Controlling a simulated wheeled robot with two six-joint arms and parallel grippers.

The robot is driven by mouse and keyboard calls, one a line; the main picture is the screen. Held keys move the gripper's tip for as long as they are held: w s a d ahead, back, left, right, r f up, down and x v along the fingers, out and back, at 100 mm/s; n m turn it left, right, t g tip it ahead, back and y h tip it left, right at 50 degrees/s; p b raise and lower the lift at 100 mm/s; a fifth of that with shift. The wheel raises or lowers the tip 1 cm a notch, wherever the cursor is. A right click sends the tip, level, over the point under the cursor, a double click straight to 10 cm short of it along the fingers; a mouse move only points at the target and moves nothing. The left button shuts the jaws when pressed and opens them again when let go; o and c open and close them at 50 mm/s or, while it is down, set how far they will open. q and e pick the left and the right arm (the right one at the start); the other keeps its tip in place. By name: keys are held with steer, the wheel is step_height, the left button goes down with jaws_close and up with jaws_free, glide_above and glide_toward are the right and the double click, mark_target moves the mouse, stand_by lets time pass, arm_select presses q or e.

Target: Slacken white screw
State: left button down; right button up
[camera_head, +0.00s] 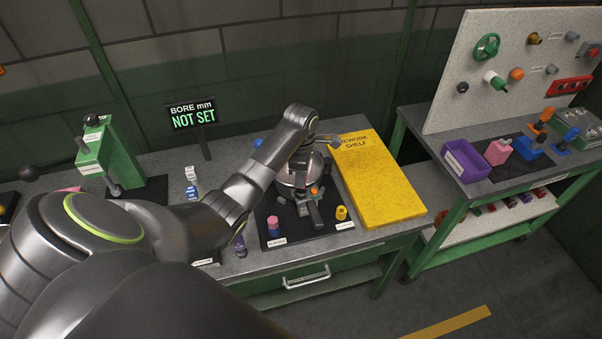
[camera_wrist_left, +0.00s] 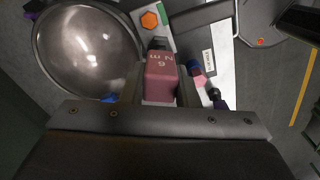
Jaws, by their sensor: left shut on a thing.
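My left gripper (camera_wrist_left: 161,88) is shut on a mauve block (camera_wrist_left: 160,78) with pale lettering, seen in the left wrist view. In the head view, my left arm reaches over the bench and its gripper hangs by a round steel fixture (camera_head: 289,180) on a dark mat. The wrist view shows a shiny steel dome (camera_wrist_left: 88,48) to the left of the block. An orange hexagonal piece (camera_wrist_left: 150,20) sits on a pale plate above it. I cannot pick out a white screw; the block and fingers hide what is beneath them. My right gripper is not in view.
A yellow rework shelf (camera_head: 376,182) lies right of the fixture. A pink and blue piece (camera_head: 273,226) and a yellow piece (camera_head: 341,213) stand at the mat's front. A sign (camera_head: 193,115) reads "BORE mm NOT SET". A green press (camera_head: 106,152) stands at left.

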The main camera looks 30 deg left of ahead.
arm_select(q)
steer(key=shift+m, duration=0.6)
steer(key=shift+r, duration=1)
